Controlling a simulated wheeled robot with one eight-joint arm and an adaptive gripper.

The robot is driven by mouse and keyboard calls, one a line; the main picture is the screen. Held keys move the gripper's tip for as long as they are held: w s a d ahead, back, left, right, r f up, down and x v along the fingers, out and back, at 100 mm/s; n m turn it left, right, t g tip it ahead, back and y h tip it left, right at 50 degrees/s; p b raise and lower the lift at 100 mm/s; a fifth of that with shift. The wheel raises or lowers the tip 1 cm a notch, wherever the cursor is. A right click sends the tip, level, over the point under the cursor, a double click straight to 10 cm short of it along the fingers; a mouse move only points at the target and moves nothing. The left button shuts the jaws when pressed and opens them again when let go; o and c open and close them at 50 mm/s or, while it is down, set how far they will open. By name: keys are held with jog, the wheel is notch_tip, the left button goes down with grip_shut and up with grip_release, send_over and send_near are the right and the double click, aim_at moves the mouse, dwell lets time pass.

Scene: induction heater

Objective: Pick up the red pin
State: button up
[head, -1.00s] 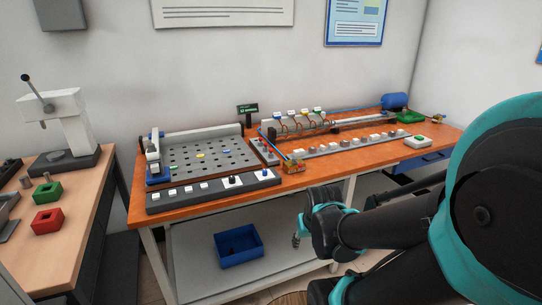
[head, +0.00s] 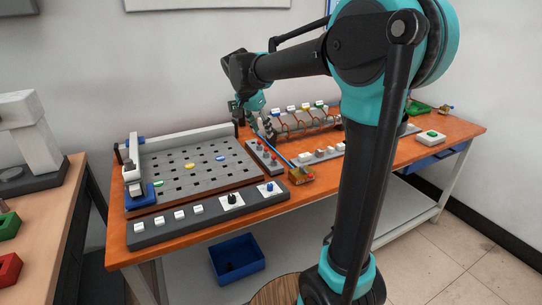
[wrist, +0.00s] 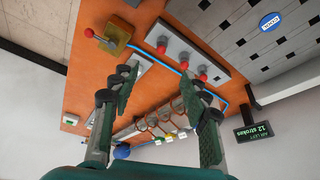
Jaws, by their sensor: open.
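Red round-headed pins stand in a row on a narrow grey block (head: 266,158) on the orange bench. Another red knob (wrist: 89,33) sits on a brass-coloured block (wrist: 115,35). I cannot tell which one the task means. My gripper (wrist: 157,82) is open and empty, with its fingers spread. In the head view my gripper (head: 262,131) hangs above and behind the grey block.
A slotted grey plate (head: 205,172) with yellow and blue discs lies left of the pins. A blue tube (wrist: 220,92) runs beside the pin block. A black display (wrist: 254,132) and a rack of coils (head: 305,122) stand behind. A blue bin (head: 237,262) is below.

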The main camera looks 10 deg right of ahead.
jog(key=w, duration=0.1)
send_over(272, 157)
jog(key=a, duration=0.2)
jog(key=f, duration=0.6)
jog(key=s+f, duration=0.1)
jog(key=f, duration=0.3)
jog(key=shift+d, duration=0.2)
jog(key=shift+x, duration=3)
jog(key=shift+s+d, duration=0.1)
jog(key=shift+s, duration=0.05)
grip_shut()
